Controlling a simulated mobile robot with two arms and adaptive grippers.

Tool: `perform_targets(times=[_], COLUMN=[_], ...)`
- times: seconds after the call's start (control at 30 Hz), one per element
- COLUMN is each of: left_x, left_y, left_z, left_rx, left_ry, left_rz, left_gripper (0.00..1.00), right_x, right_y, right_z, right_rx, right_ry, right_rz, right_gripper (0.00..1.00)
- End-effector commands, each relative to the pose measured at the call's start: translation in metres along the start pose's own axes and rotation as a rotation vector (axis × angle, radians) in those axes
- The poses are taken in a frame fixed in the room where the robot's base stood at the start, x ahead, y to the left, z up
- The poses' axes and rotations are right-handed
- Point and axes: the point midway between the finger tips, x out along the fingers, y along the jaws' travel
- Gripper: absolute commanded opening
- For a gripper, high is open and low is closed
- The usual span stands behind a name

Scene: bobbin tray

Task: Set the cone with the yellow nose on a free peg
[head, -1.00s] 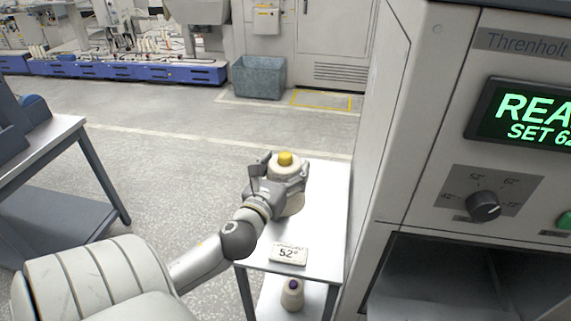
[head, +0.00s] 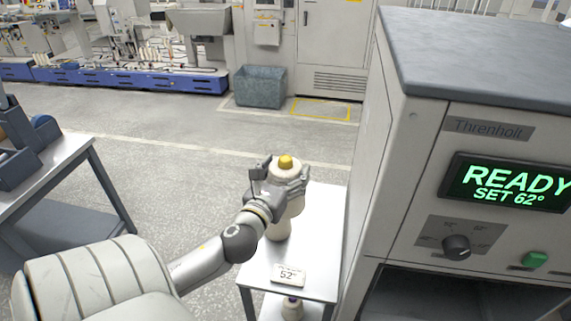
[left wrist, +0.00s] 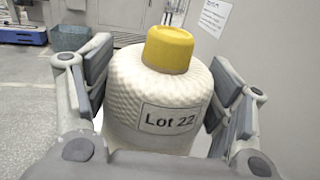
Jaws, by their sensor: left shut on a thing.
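The cone with the yellow nose (head: 286,162) is upright in my left gripper (head: 279,180), above a small metal table (head: 318,235). In the left wrist view its ribbed white body carries a "Lot 22" label (left wrist: 168,119), and the yellow nose (left wrist: 169,49) points up. The gripper's padded fingers (left wrist: 160,100) are on both sides of the body. White, cone-like material (head: 284,222) shows below the hand; I cannot tell whether it is the same cone or another, or whether the held cone is clear of the table. No free peg is visible. My right gripper is out of view.
Another cone (head: 291,309) stands on the lower shelf. A machine (head: 440,150) reading "READY SET 62°" closes off the right. A grey cart (head: 45,170) stands left; open floor lies between.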

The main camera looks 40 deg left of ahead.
Motion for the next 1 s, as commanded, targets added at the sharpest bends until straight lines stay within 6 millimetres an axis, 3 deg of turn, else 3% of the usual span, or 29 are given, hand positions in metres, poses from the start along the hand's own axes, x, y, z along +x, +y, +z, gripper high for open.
perform_targets(times=[0.6, 1.0], left_x=[0.000, 0.000], left_y=[0.000, 0.000], left_z=[0.076, 0.086], left_rx=[0.002, 0.001], left_ry=[-0.007, -0.003], left_rz=[-0.002, 0.000], left_gripper=[0.24, 0.24], right_x=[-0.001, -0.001], right_y=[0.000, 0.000], right_z=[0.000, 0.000], right_rx=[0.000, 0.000], right_ry=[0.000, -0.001], right_rz=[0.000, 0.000], right_gripper=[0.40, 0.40])
